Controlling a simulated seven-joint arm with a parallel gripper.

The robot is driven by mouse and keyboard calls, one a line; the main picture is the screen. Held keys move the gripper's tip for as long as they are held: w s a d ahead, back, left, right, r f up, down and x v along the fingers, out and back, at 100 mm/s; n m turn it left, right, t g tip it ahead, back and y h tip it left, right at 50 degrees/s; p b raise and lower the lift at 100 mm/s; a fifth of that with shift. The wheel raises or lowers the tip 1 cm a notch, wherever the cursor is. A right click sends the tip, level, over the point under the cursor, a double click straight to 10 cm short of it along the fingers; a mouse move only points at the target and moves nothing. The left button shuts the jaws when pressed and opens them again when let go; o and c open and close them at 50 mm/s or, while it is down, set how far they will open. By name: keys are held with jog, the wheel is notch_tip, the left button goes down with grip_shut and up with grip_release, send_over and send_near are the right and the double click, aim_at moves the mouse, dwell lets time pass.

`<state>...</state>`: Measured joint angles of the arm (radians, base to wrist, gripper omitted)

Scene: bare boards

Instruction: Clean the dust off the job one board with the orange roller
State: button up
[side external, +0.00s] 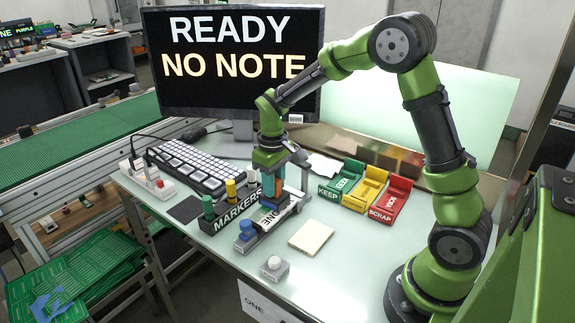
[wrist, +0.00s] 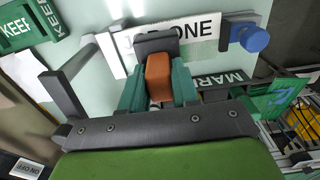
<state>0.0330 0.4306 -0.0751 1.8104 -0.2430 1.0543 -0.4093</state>
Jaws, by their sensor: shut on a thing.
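My gripper (wrist: 158,92) is shut on the orange roller (wrist: 158,72), with a teal finger on each side of its orange body. A dark end of the roller lies over the white JOB ONE label in the wrist view. The job one board (wrist: 205,32) sits in a grey fixture with a blue knob (wrist: 252,38). In the side view my gripper (side external: 270,190) points down over the board (side external: 277,217), and the blue knob (side external: 246,230) is at the near left end. I cannot tell whether the roller touches the board. Dust is too small to make out.
A MARKERS holder (side external: 232,205) stands close left of the fixture. Green KEEP (side external: 340,185), yellow (side external: 364,190) and red SCRAP (side external: 390,203) bins stand to the right. A notepad (side external: 311,236) and a grey button box (side external: 274,269) lie in front. A screen (side external: 235,65) reads READY NO NOTE.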

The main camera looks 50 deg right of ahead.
jog(key=shift+d, duration=1.35)
jog(key=shift+a, duration=0.2)
jog(key=shift+r, duration=0.1)
jog(key=shift+a, duration=3.8)
jog(key=shift+d, duration=0.15)
